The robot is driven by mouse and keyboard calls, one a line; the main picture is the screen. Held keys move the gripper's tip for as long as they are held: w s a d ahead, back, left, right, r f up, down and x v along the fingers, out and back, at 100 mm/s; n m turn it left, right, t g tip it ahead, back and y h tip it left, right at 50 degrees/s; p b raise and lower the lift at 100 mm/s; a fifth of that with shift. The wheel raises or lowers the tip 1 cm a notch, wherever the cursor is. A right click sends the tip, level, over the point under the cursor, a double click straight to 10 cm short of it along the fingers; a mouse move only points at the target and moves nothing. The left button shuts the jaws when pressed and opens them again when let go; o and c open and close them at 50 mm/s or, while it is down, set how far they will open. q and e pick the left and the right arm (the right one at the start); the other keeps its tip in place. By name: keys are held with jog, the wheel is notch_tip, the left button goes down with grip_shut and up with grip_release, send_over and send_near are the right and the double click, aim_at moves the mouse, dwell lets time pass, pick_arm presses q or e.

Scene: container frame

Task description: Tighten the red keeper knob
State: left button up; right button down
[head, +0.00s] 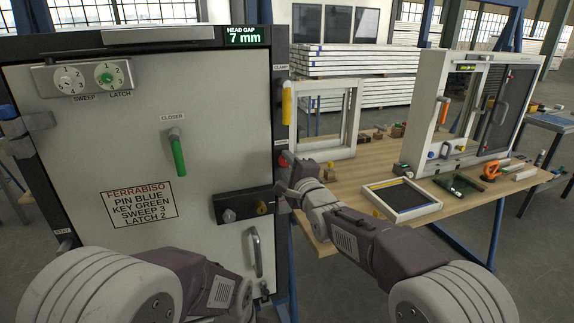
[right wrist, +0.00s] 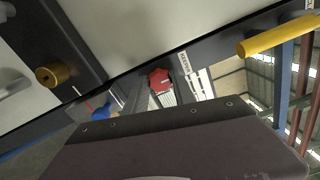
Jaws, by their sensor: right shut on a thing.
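The red keeper knob (right wrist: 159,80) shows in the right wrist view, with my right gripper's fingers (right wrist: 158,92) on either side of it. In the head view a little of the red knob (head: 283,160) shows on the dark frame post, just below a small label. My right gripper (head: 289,172) reaches the post there and is shut on the knob; the gripper and wrist hide part of it.
The yellow clamp handle (head: 287,104) is above the knob on the post. The door panel (head: 90,140) carries dials, a green closer lever (head: 177,153) and a dark lock case (head: 240,205). A workbench (head: 350,192) with window frames stands right. The display reads 7 mm.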

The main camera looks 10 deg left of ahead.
jog(key=shift+f, duration=0.1)
jog(key=c, duration=1)
grip_release()
jog(key=shift+c, duration=0.2)
jog(key=b+v, duration=0.1)
jog(key=v, duration=0.8)
jog(key=shift+d, duration=0.15)
